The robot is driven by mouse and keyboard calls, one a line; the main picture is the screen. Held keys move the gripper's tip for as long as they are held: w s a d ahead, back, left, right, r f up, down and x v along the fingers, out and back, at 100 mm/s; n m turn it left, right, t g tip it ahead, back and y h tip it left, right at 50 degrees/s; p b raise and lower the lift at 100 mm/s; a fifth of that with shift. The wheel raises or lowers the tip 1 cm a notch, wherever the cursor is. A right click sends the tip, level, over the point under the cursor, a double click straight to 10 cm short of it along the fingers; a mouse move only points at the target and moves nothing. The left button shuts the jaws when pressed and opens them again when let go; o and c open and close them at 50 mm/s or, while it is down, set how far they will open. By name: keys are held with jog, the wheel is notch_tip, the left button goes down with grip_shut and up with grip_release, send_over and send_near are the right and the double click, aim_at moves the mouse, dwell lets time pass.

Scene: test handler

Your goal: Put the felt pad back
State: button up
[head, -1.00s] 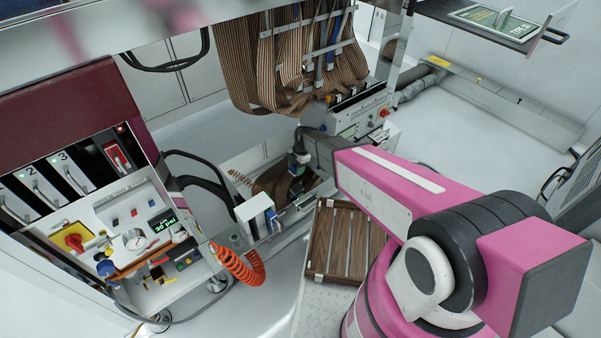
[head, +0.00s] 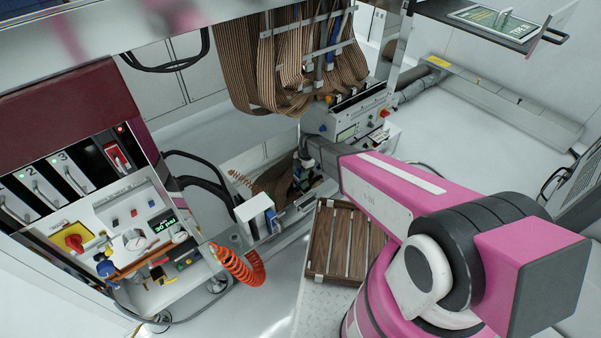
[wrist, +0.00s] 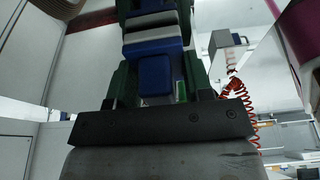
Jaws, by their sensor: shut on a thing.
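In the wrist view my gripper (wrist: 157,48) is shut on a blue piece (wrist: 155,76) with pale grey bands across it, between dark green fingers. I cannot tell whether the felt pad is part of this piece. In the head view my arm reaches to the middle, and its dark end points down beside the instrument box. The gripper there is small and dark, and its fingers and load are not clear. No separate felt pad can be made out in either view.
A white box (head: 254,217) stands left of my arm's end, near an orange coiled hose (head: 240,268). A control panel (head: 140,235) is at left. Ribbon cables (head: 290,60) hang above the instrument box (head: 345,125). A slatted wooden panel (head: 333,243) lies below my arm.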

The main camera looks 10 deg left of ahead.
jog(key=o, duration=1)
jog(key=shift+f, duration=0.1)
jog(key=shift+c, duration=0.2)
jog(key=v, duration=1.2)
jog(key=s+d+r+m, duration=0.4)
jog(key=d+r+m, duration=0.2)
jog(key=d+m, duration=0.3)
jog(key=s+d+r+m+t+h, duration=0.1)
jog(key=s+d+r+m, duration=0.4)
jog(key=d, duration=0.9)
jog(key=s+d+r+m+t+h, duration=0.1)
jog(key=s+d+r+m, duration=0.3)
jog(key=d+r+m, duration=0.4)
jog(key=d+m, duration=0.3)
jog(key=m, duration=0.3)
jog(key=shift+d+r, duration=0.15)
jog(key=shift+r, duration=0.05)
jog(key=shift+s, duration=0.15)
